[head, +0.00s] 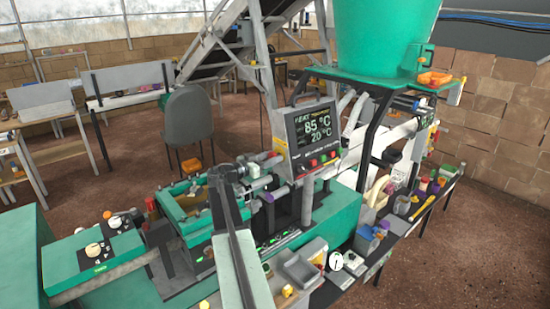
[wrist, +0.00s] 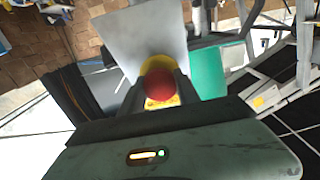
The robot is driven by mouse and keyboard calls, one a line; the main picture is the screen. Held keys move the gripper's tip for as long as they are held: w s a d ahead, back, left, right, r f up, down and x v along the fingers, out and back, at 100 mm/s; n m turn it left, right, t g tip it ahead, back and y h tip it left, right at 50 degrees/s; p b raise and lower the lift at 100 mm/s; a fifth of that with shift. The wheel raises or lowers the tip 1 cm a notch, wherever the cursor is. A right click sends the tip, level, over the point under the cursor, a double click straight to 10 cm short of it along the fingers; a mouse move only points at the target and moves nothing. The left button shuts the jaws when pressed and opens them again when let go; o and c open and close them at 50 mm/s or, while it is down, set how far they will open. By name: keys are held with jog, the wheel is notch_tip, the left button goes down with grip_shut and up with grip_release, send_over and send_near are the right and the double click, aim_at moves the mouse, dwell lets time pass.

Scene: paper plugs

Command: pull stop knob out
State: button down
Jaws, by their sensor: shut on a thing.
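The stop knob (wrist: 160,85) is a round red knob in the middle of the wrist view. A yellow base (wrist: 157,65) shows right behind it. My gripper (wrist: 161,88) has a dark finger on each side of the knob and is shut on it. In the head view my gripper (head: 262,163) reaches to the left side of the control panel (head: 312,137), where a small yellow housing (head: 280,147) shows. The knob itself is not clear there. I cannot tell how far out the knob stands.
The panel has a lit display and small red and green buttons. A green hopper (head: 384,35) stands behind it at right. The green machine bed (head: 335,215) lies below. A grey chair (head: 188,118) stands at back left, and a cluttered side shelf (head: 400,215) runs along the right.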

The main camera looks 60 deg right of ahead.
jog(key=c, duration=1.2)
grip_release()
jog(key=shift+w+a, duration=0.1)
jog(key=o, duration=0.3)
jog(key=shift+a, duration=0.15)
jog(key=v, duration=0.7)
jog(key=shift+w+a, duration=0.1)
jog(key=shift+a, duration=0.2)
